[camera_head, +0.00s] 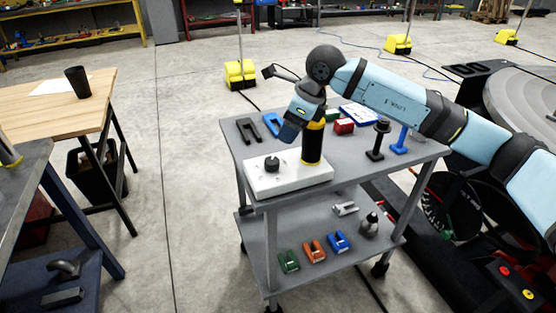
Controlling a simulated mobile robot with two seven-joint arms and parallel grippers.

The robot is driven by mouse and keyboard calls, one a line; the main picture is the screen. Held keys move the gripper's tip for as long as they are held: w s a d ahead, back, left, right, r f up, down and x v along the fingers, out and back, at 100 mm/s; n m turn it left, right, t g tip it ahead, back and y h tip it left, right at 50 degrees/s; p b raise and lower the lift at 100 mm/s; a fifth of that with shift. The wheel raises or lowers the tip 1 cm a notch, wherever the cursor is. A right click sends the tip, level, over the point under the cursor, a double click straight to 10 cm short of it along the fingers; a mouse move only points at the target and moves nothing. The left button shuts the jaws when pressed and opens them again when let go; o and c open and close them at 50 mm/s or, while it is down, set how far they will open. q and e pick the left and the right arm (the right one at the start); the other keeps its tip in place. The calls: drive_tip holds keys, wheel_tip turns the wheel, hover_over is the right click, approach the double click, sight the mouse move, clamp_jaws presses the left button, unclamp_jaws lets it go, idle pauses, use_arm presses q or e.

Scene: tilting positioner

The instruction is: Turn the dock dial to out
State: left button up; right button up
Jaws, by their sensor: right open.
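The dock dial is a small dark knob (272,163) on top of a white block (288,182). The block lies at the near left of the grey cart's top shelf (240,160). My right arm reaches in from the right and bends down over the block. My right gripper (288,139) is open, above and a little right of the dial, with a gap visible between them. Its fingers are too small to make out clearly. A black cylinder with a yellow ring (312,150) stands at the block's right side. The dial's markings are unreadable. My left gripper is out of view.
The top shelf also holds a red box (344,126), a black stand (378,142), a blue stand (400,141) and dark and blue brackets. A wooden table (50,108) stands left, with clear floor between.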

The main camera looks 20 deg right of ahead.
sight(273, 160)
drive_tip(key=x, duration=1.2)
drive_tip(key=shift+f, duration=0.3)
drive_tip(key=c, duration=0.9)
